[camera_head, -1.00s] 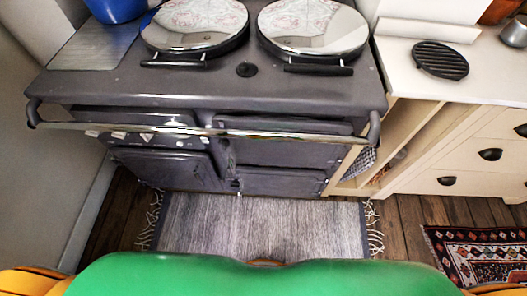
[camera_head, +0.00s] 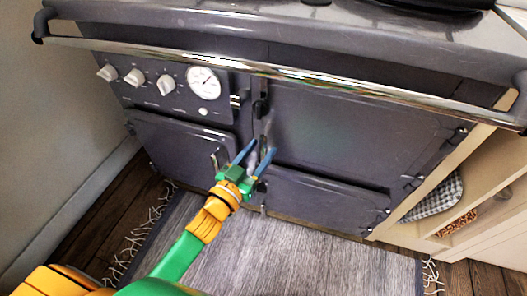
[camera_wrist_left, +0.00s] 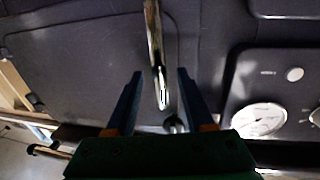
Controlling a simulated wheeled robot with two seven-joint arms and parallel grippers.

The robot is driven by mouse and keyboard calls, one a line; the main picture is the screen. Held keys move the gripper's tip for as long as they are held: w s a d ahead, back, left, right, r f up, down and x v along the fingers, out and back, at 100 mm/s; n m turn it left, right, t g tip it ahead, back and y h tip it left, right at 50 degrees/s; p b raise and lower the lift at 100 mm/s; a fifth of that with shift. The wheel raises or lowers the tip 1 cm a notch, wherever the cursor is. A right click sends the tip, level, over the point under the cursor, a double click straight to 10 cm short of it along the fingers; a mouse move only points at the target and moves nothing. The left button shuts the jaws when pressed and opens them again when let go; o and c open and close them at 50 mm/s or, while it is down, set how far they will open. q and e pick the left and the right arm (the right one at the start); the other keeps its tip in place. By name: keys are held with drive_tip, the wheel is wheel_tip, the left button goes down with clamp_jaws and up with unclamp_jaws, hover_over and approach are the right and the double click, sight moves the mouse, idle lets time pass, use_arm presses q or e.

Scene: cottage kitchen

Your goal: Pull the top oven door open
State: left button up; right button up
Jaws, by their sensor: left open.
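The top oven door (camera_head: 325,130) is the dark grey upper-right door of the range, and it looks shut. Its upright chrome handle (camera_wrist_left: 153,40) shows in the left wrist view, running between the two fingers. My left gripper (camera_head: 262,148) is at the left edge of this door, with its blue fingers open on either side of the handle. In the left wrist view the gripper (camera_wrist_left: 160,75) has a gap between each finger and the handle. In the head view the fingers partly hide the handle. My right gripper is not in view.
A long chrome rail (camera_head: 290,72) runs across the range above the doors. Left of the door is a control panel (camera_head: 165,95) with knobs and a gauge. Lower doors (camera_head: 320,197) sit below. A grey rug (camera_head: 310,255) covers the floor, and open shelves (camera_head: 485,185) stand at right.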

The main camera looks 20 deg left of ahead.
use_arm(q)
drive_tip(key=shift+x, duration=0.95)
clamp_jaws()
idle(0.7)
